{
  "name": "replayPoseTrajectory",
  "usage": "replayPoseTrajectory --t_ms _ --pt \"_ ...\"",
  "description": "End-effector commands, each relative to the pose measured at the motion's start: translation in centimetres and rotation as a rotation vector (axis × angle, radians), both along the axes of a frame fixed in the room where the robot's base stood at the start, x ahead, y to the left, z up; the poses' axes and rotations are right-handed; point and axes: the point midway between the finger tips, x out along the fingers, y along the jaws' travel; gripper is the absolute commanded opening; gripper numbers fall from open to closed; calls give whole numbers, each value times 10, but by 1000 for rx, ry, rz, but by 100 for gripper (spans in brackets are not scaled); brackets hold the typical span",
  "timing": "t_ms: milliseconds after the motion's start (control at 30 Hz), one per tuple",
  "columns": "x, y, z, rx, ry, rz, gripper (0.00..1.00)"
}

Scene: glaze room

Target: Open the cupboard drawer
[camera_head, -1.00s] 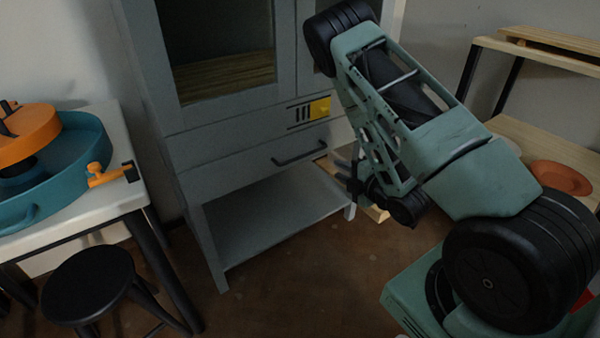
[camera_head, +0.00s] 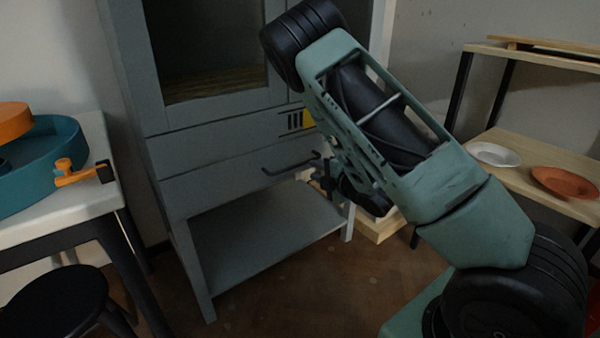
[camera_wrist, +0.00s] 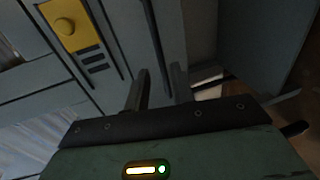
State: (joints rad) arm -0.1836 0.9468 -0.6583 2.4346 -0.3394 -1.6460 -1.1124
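The grey cupboard (camera_head: 160,120) stands in the middle of the head view. Its drawer (camera_head: 220,180) looks shut, below the glazed door, with a dark bar handle (camera_head: 290,167) on the front. My gripper (camera_head: 322,168) is at the right end of this handle, partly hidden by my arm. In the wrist view my gripper (camera_wrist: 160,82) has its two fingers apart. The dark handle (camera_wrist: 154,35) runs along the drawer front (camera_wrist: 185,30) and its near end lies in line with the gap between the fingers. Contact cannot be told.
A yellow latch piece (camera_head: 308,119) sits above the drawer; it also shows in the wrist view (camera_wrist: 70,22). A white table (camera_head: 60,205) with a teal basin and a black stool (camera_head: 55,305) stand at left. A wooden shelf (camera_head: 520,185) with plates stands at right. Brown floor lies before the cupboard.

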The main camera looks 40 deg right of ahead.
Motion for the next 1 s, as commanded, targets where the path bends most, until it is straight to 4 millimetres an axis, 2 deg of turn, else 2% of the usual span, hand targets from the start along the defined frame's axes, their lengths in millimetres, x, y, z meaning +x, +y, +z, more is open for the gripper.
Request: replayPoseTrajectory --t_ms 200,400,600,833,867,933,1000 --pt "44 2 -10 -1 -3 2 25" --pt "71 2 -15 -1 -2 0 25" --pt "81 3 -16 0 -1 0 25" --pt "81 3 -16 0 0 -1 25" --pt "81 3 -16 0 0 -1 22" --pt "81 3 -16 0 0 -1 2" --pt "81 3 -16 0 0 -1 0"
